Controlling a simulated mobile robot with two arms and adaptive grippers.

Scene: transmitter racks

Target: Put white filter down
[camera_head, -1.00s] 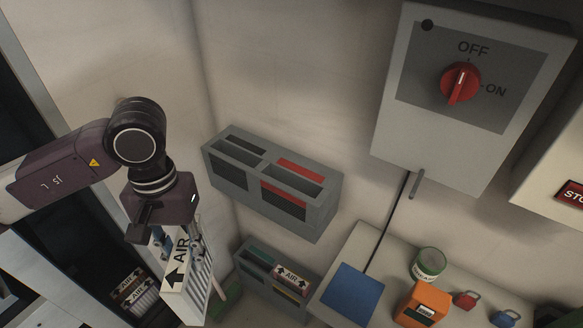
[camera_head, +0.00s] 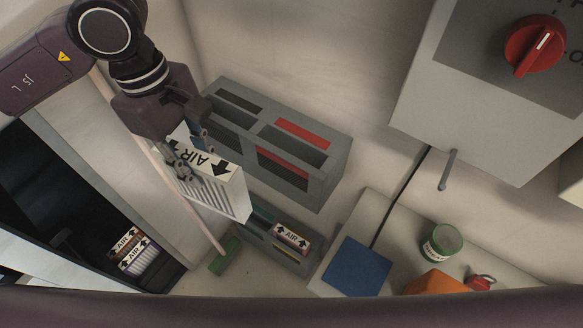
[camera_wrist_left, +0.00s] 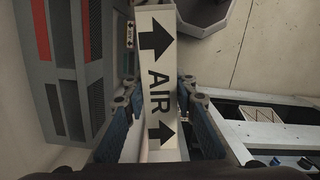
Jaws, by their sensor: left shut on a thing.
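The white filter (camera_head: 215,190) has a pleated side and a white edge marked AIR with black arrows. My left gripper (camera_head: 189,153) is shut on it, and it hangs tilted in the air. In the left wrist view the AIR edge of the filter (camera_wrist_left: 157,82) lies between the blue-padded fingers of the left gripper (camera_wrist_left: 160,118). In the head view the filter overlaps the lower left of a grey wall holder (camera_head: 325,178) with slots and red and dark strips. I cannot tell whether they touch. My right gripper is not in view.
A lower grey holder (camera_head: 313,268) contains a filter marked AIR (camera_head: 291,238). More AIR filters (camera_head: 128,245) sit in the dark cabinet at left. A green-headed broom (camera_head: 225,256) stands nearby.

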